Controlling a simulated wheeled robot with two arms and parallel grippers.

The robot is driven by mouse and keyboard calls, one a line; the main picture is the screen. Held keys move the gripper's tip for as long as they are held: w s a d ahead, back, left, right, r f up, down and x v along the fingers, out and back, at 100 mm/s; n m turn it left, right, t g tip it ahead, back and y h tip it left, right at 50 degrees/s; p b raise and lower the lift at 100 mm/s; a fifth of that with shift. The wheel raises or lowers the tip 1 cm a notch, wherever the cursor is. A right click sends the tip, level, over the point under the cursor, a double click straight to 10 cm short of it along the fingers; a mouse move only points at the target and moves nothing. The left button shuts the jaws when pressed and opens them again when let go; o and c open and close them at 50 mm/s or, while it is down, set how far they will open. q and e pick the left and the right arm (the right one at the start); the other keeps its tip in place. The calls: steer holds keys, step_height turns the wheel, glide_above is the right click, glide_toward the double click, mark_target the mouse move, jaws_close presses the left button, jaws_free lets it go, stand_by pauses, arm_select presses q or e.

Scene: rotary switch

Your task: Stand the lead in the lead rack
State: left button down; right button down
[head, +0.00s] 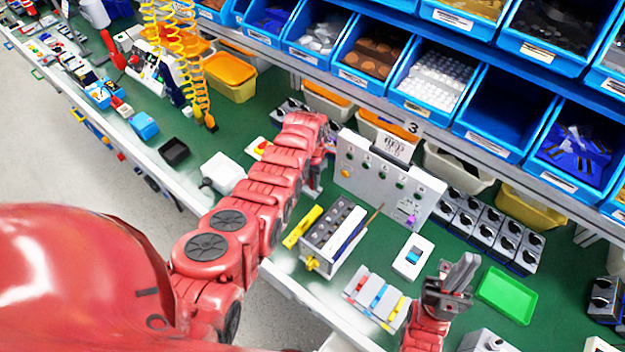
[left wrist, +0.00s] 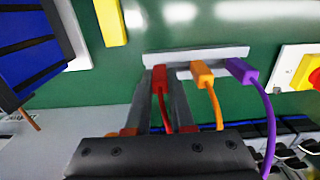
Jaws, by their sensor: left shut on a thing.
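In the left wrist view, the lead rack is a grey bar (left wrist: 215,54) on the green bench top. A red lead plug (left wrist: 159,78), an orange lead plug (left wrist: 203,75) and a purple lead plug (left wrist: 240,69) are at the bar. My left gripper (left wrist: 161,95) is shut on the red lead, one finger on each side of it. Whether the red plug is seated in the rack cannot be told. In the head view, my left gripper (head: 317,165) is partly hidden by its arm. My right gripper (head: 458,270) is at the bench front; its opening is unclear.
A grey socket panel (head: 372,186) stands right of my left gripper. A black-topped unit (head: 333,233) and a yellow piece (head: 302,226) lie in front. A white box (head: 222,173) is left of the arm. Blue bins (head: 436,84) line the shelf behind. A green tray (head: 507,296) is at right.

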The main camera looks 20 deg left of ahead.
arm_select(q)
steer(key=shift+f, duration=0.25)
steer(key=c, duration=0.7)
jaws_free()
steer(key=shift+r, duration=0.15)
step_height(320, 180, up, 2)
steer(key=shift+w+r, duration=0.1)
steer(key=shift+r+b, duration=0.35)
steer(key=shift+b, duration=0.1)
step_height(320, 180, up, 4)
steer(key=shift+r+b, duration=0.25)
steer(key=shift+b, duration=0.75)
step_height(320, 180, up, 10)
steer(key=p, duration=0.7)
